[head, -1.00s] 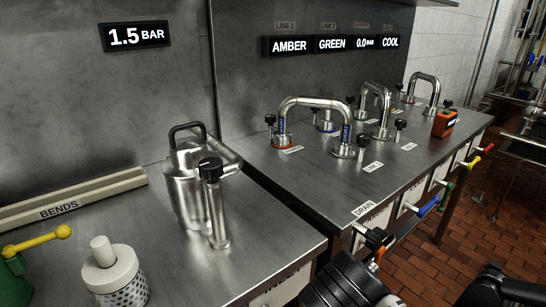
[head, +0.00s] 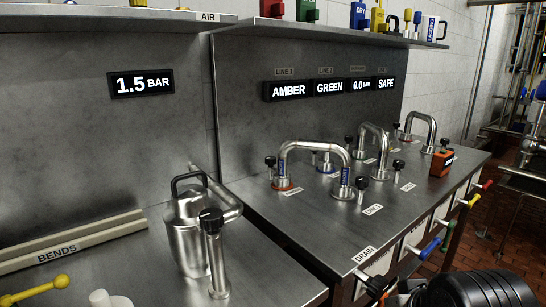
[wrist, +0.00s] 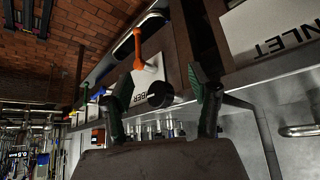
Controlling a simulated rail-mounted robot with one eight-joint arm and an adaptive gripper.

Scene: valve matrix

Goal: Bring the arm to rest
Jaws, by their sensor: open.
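My gripper (wrist: 160,95) shows in the wrist view with its two dark green-tipped fingers spread apart. Nothing is held between them. Beyond the fingers is a white panel with partly hidden lettering ending in "BER", an orange lever (wrist: 138,48) and a round black knob (wrist: 160,94). I cannot tell from this view how far the fingers are from the knob. In the head view, a black ribbed part of my arm (head: 475,290) is at the lower right edge, in front of the bench; the gripper itself is not visible there.
The steel bench (head: 310,225) carries bent pipes (head: 315,146), black-knobbed valves and an orange box (head: 441,163). Coloured handles (head: 430,248) stick out from its front. A steel jug (head: 187,230) stands left. A shelf (head: 190,20) runs above. Displays read AMBER, GREEN, 0.0 BAR and SAFE.

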